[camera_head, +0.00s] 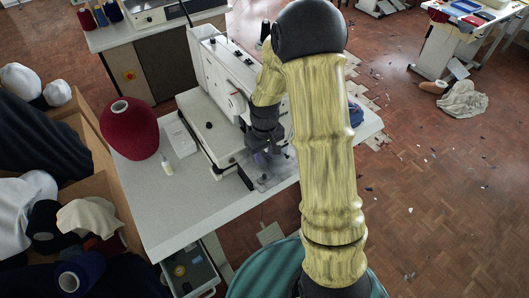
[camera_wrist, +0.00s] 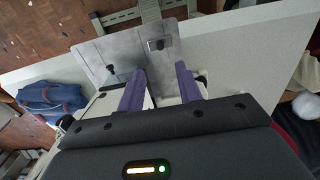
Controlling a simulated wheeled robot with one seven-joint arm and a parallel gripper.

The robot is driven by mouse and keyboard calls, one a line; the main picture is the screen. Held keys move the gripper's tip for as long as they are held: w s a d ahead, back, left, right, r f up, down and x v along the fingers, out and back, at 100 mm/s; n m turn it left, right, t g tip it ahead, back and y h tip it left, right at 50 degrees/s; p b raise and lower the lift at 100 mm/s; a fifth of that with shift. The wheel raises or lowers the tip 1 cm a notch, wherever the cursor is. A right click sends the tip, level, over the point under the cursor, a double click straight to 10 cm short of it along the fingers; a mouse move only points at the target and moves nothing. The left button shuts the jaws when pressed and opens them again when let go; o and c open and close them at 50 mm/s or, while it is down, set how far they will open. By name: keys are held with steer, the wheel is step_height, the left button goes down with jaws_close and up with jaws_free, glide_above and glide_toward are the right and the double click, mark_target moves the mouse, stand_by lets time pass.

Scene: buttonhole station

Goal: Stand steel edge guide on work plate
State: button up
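The work plate (camera_wrist: 128,46) is a thin grey plate on the sewing table, seen beyond my fingertips in the wrist view. It also shows below my gripper in the head view (camera_head: 268,182). A small steel piece with a dark face, which looks like the steel edge guide (camera_wrist: 157,44), is on the plate near its far right part. I cannot tell whether it stands or lies. My gripper (camera_wrist: 161,72) has two purple fingers apart, with nothing visible held between them. The fingertips are near the plate's edge, apart from the steel piece. In the head view my gripper (camera_head: 262,160) is partly hidden.
A white sewing machine (camera_head: 222,80) stands behind my gripper on the pale table (camera_head: 190,208). A small black knob (camera_wrist: 111,70) is at the plate. Blue cloth (camera_wrist: 50,98) lies at the wrist view's left.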

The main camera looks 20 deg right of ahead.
steer(key=shift+r, duration=0.75)
steer(key=s+r+m+t, duration=0.2)
steer(key=s+r+m, duration=0.1)
steer(key=s+r, duration=0.7)
steer(key=s, duration=0.4)
steer(key=shift+s+r+m+t, duration=0.15)
steer(key=shift+s+m+t, duration=0.05)
steer(key=shift+m+t, duration=0.1)
steer(key=shift+w, duration=0.1)
